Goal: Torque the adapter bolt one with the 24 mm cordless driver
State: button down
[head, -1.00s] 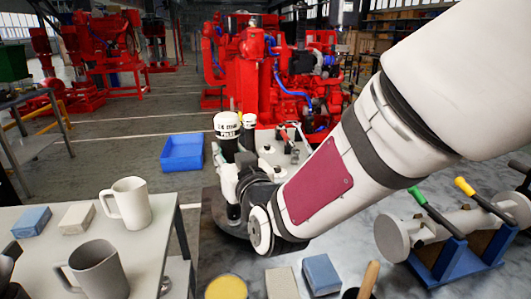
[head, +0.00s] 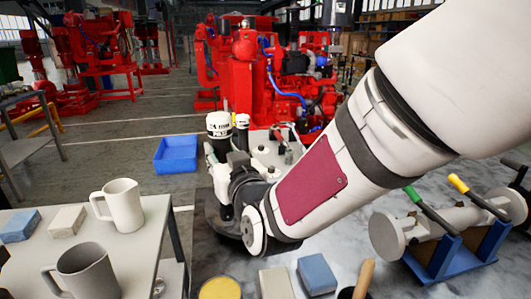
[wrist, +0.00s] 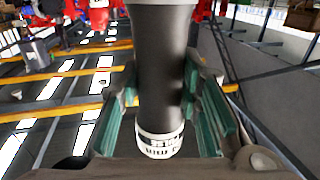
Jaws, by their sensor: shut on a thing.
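The 24 mm cordless driver (head: 219,127) is a black cylinder with a white, lettered top; it stands upright in the head view. My gripper (head: 232,178) is at its body, low over the bench. In the wrist view, the green-padded fingers of my gripper (wrist: 162,115) are shut on the black driver body (wrist: 160,70), one on each side. Its white lettered band (wrist: 160,145) shows below. The red diesel pumpset (head: 262,85) stands behind the bench. I cannot make out adapter bolt one.
A second white-topped tool (head: 241,122) stands close behind the driver. A grey plate with small fittings (head: 275,150) lies beside it. A blue bin (head: 176,155) is on the floor. Mugs (head: 122,205) stand on the left table. A blue cradle (head: 445,262) holds a pipe piece at right.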

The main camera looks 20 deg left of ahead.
aim_at(222, 138)
jog(key=shift+d+f+b, duration=0.1)
jog(key=shift+f+b, duration=0.7)
jog(key=shift+b, duration=0.45)
dwell(1.9)
jog(key=shift+r, duration=0.1)
jog(key=shift+r+p, duration=1.45)
jog(key=shift+r, duration=1.4)
